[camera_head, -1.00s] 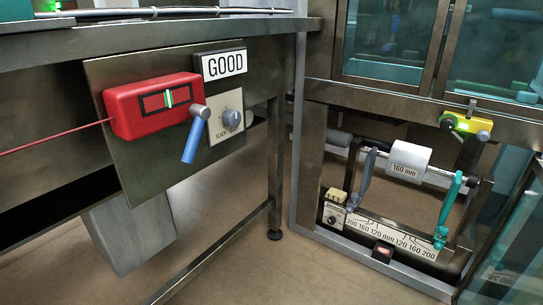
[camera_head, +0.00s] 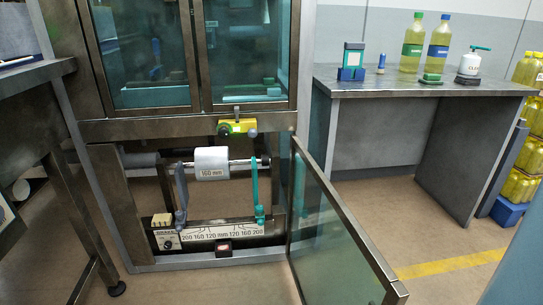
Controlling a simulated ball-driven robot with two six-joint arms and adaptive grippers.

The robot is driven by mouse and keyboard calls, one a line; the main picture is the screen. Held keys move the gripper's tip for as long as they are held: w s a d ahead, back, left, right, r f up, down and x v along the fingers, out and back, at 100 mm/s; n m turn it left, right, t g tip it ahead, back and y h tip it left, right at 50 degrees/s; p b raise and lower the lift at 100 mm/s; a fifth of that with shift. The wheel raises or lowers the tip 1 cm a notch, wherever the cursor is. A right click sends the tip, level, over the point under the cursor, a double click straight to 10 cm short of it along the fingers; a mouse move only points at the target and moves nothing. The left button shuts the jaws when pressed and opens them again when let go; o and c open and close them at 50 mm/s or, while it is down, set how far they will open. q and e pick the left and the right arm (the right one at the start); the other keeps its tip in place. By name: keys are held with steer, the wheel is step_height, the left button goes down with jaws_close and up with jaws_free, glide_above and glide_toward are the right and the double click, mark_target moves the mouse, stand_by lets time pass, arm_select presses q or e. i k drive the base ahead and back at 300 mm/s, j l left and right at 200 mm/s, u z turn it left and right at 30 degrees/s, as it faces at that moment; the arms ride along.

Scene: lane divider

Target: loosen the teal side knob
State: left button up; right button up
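The teal side guide (camera_head: 254,185) stands upright at the right end of the roller bay in the camera_head view. Teal knob-like parts show at its top and at its foot (camera_head: 259,215); how tight they are cannot be told. A blue-grey guide (camera_head: 181,190) stands to its left. A white roll marked 160 mm (camera_head: 212,162) sits on the shaft between them. Below is a scale plate (camera_head: 222,232) with numbers running 200, 160, 120 mm, 120, 160, 200. Neither of my grippers is in view.
An open glass door (camera_head: 335,235) swings out to the right of the bay. A yellow block (camera_head: 238,127) sits above the bay. A metal table (camera_head: 415,88) with bottles stands at the right, and a bench frame (camera_head: 40,75) at the left. Floor in front is clear.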

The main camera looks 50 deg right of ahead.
mark_target(259, 208)
steer(key=z, duration=1.55)
